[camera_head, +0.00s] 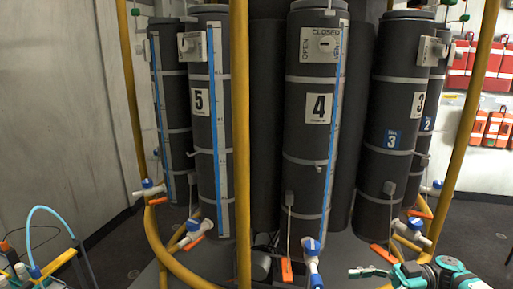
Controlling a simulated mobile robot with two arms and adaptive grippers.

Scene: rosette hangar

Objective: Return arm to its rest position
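My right arm (448,271), teal and grey, comes in at the bottom right. My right gripper (362,272) points left, low in front of the dark cylinders. It shows small and partly cut by the bottom edge, so I cannot tell how far its fingers are apart. I see nothing clearly held in it. My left gripper does not show clearly in the view.
Tall dark cylinders, including number 5 (205,130) and number 4 (317,120), stand behind yellow rails (241,150). Blue-handled valves (310,246) with orange tags stick out low. A cyan hose (50,209) arches at the bottom left. Red boxes (484,65) hang at the right.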

